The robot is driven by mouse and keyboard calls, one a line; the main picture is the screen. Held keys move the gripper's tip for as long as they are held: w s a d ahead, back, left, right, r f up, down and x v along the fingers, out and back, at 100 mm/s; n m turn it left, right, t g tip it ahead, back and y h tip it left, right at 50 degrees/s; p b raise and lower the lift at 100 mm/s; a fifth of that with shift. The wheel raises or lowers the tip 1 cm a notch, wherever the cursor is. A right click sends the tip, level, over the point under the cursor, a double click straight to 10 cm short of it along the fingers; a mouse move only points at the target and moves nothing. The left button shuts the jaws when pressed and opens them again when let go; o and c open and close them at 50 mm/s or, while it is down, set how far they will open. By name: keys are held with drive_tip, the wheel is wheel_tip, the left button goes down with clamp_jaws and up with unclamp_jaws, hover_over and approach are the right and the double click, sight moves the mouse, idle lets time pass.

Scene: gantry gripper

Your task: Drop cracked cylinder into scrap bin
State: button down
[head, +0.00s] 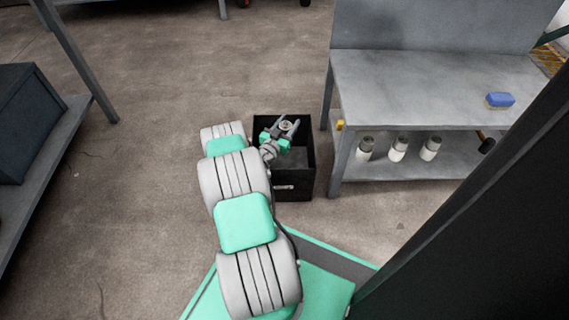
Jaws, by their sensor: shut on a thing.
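The scrap bin is an open black box (305,178) on the floor, left of the grey workbench. My arm reaches out to it, and my gripper (290,124) is over the bin's opening. The gripper is shut on a small greyish cylinder (287,126), seen nearly end-on between the fingers. I cannot make out a crack at this size. The wrist and forearm hide part of the bin's left side. The bin's visible inside looks dark, and I cannot tell whether anything lies in it.
The grey workbench (430,90) stands to the right, with a blue sponge-like block (500,100) on top. A dark crate (32,120) sits on a shelf at the left. The floor between is clear.

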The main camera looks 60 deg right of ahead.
drive_tip(key=c, duration=1)
unclamp_jaws()
drive_tip(key=shift+r, duration=0.1)
drive_tip(key=o, duration=0.3)
drive_tip(key=shift+o, duration=0.2)
drive_tip(key=s+a+r+p, duration=0.3)
drive_tip(key=a+r+p, duration=0.1)
drive_tip(key=a+r, duration=0.2)
drive_tip(key=s+a+r+p, duration=0.3)
drive_tip(key=a+r+p, duration=0.1)
drive_tip(key=a+r, duration=0.2)
drive_tip(key=shift+a+r+p, duration=0.3)
drive_tip(key=shift+r, duration=0.15)
drive_tip(key=shift+r, duration=0.1)
